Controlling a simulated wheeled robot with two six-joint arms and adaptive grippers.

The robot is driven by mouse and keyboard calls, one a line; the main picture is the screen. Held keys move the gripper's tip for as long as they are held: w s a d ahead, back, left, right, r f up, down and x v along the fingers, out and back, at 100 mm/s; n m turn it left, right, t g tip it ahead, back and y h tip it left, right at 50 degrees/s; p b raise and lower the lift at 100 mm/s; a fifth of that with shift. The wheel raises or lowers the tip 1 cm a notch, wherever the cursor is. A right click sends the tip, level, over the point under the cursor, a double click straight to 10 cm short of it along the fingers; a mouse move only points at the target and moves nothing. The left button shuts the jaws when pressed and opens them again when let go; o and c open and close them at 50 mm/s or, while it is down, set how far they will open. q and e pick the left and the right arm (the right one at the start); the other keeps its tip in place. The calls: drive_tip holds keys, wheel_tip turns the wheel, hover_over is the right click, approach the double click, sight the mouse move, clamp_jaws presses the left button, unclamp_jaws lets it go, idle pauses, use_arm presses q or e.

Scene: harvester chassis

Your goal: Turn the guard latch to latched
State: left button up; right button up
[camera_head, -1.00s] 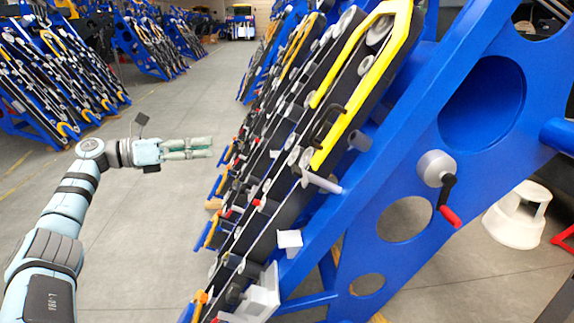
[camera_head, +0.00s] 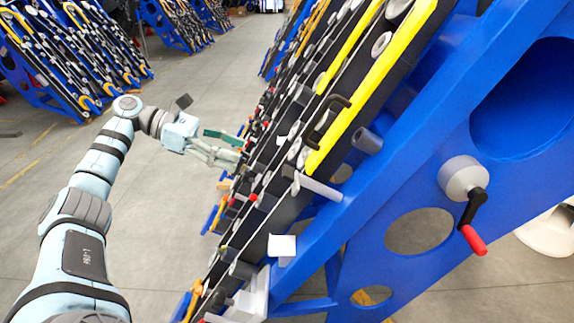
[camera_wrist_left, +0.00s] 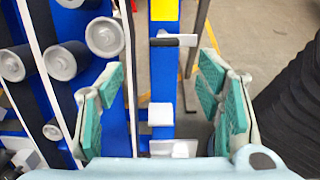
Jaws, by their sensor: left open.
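I cannot tell for sure which part is the guard latch. A dark bar handle (camera_wrist_left: 175,41) shows ahead between my fingers in the left wrist view, below a yellow patch on a blue strip. In the head view a black bent handle (camera_head: 333,112) sits beside the yellow guard bar (camera_head: 372,95). A black crank with a red grip (camera_head: 473,222) hangs from a grey hub on the blue side plate. My left gripper (camera_head: 241,149) is open and empty, its green pads apart, close to the chassis's left side; it also shows in the left wrist view (camera_wrist_left: 163,75). My right gripper is out of view.
The sloping blue chassis frame (camera_head: 400,160) fills the right, with several rollers and pegs sticking out. A white pin (camera_head: 318,187) and a white block (camera_head: 282,246) project from it. Grey floor (camera_head: 160,210) is clear on the left. More chassis stand behind.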

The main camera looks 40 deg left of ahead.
sight(283, 170)
use_arm(q)
drive_tip(key=p+x, duration=0.1)
drive_tip(key=x, duration=1)
drive_tip(key=shift+d+p, duration=0.25)
drive_tip(key=shift+p, duration=0.1)
drive_tip(key=shift+s, duration=0.25)
drive_tip(key=shift+c, duration=1)
drive_tip(key=c, duration=1)
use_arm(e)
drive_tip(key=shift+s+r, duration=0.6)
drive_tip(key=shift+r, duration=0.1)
